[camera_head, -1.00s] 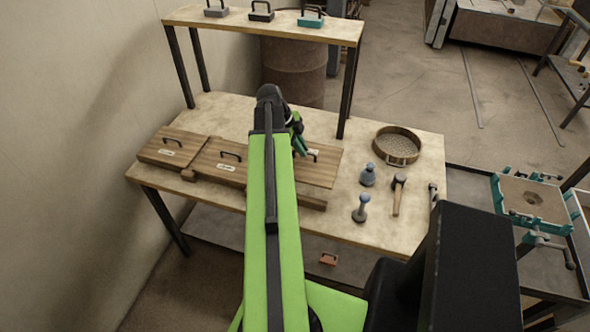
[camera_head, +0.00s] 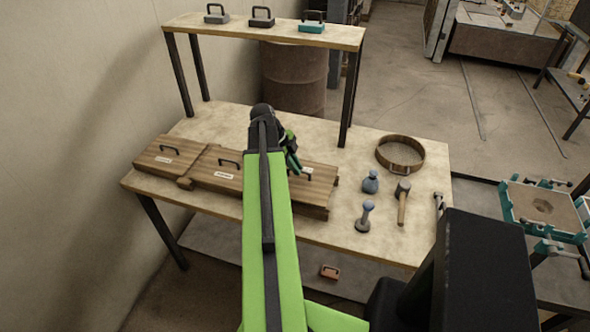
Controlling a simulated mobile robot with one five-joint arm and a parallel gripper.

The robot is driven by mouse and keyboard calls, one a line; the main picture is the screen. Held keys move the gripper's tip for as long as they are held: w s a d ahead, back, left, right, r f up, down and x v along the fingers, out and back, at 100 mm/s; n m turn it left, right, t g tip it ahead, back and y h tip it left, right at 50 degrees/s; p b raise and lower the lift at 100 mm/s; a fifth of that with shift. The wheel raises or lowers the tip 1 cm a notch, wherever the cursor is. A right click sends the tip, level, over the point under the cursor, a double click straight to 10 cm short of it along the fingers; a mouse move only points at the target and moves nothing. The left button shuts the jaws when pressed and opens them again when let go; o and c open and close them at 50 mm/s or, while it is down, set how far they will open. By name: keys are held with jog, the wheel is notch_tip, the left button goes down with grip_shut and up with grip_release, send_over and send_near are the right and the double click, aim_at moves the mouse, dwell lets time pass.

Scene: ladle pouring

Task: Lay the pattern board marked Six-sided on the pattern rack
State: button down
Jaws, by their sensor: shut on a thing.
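Wooden boards with black handles lie in a row on the left half of the workbench. The left board (camera_head: 152,158) and the middle board (camera_head: 207,167) each bear a white label too small to read. The right board (camera_head: 318,190) is partly hidden by my green arm, and its handle shows just beside my fingers. My gripper (camera_head: 293,163) is pointed down at this board and is shut, seemingly on its handle; the contact is partly hidden. I cannot tell which board is marked Six-sided, nor make out the pattern rack apart from the boards.
The workbench (camera_head: 365,248) also holds a round sieve (camera_head: 400,165), a blue-grey bag-shaped tool (camera_head: 370,183), a rammer (camera_head: 365,215) and a mallet (camera_head: 402,205) at right. A raised shelf (camera_head: 240,30) with three handled blocks stands behind. A clamped moulding box (camera_head: 540,208) is at far right.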

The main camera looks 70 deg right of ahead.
jog(key=shift+f+b, duration=0.45)
jog(key=shift+f, duration=0.1)
jog(key=c, duration=1.5)
grip_release()
jog(key=shift+r, duration=0.1)
jog(key=shift+r+p, duration=0.35)
jog(key=shift+p, duration=0.1)
jog(key=p+v, duration=1.1)
jog(key=v, duration=0.1)
jog(key=shift+r, duration=0.2)
